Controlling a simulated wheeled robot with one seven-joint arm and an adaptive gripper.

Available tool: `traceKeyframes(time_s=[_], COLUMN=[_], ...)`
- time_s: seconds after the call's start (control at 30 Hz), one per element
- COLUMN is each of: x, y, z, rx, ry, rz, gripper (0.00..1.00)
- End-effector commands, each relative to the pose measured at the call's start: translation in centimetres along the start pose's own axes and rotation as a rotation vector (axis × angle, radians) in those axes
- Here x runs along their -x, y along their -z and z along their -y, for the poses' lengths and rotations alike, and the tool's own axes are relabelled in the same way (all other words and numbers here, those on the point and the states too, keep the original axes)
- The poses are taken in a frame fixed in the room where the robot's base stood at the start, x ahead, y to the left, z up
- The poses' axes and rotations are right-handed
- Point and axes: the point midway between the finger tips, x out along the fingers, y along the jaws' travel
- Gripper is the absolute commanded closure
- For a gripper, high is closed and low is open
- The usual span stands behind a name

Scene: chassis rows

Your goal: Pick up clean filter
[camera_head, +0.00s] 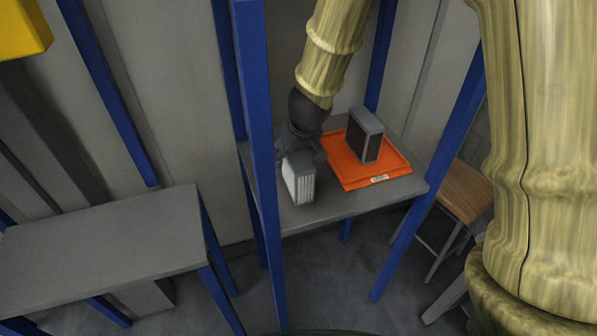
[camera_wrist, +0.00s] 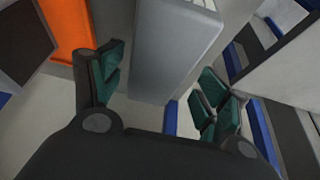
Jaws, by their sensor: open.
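The clean filter (camera_head: 299,180), a grey-framed block with a pale pleated face, stands on the grey shelf (camera_head: 330,208) left of an orange tray. My gripper (camera_head: 303,150) is right above and behind it in the head view. In the wrist view my gripper (camera_wrist: 160,92) is open, with green-padded fingers apart on either side of the filter's grey side (camera_wrist: 172,50). I cannot tell whether the pads touch it. A second filter (camera_head: 365,136) with a dark face stands upright on the orange tray (camera_head: 350,178).
Blue posts (camera_head: 258,150) frame the shelf, one close in front of its left side. A bare grey table (camera_head: 100,238) stands at the left. A wooden stool (camera_head: 462,190) is at the right. A yellow object (camera_head: 22,28) is at top left.

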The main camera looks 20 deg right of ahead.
Motion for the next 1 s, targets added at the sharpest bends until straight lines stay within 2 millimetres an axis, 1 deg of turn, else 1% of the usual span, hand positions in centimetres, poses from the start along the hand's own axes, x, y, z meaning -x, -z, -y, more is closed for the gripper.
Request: traceKeyframes(time_s=[0.33,0.5,0.6,1.0], x=[-2.4,-3.8,-4.3,-4.6], y=[-0.7,-0.7,-0.7,-0.7], z=[-0.4,-0.4,-0.4,-0.4], rx=[-0.005,-0.003,-0.003,-0.003], ry=[0.002,0.002,0.0,-0.001], rz=[0.002,0.002,0.001,0.001], gripper=[0.25,0.25,0.25,0.25])
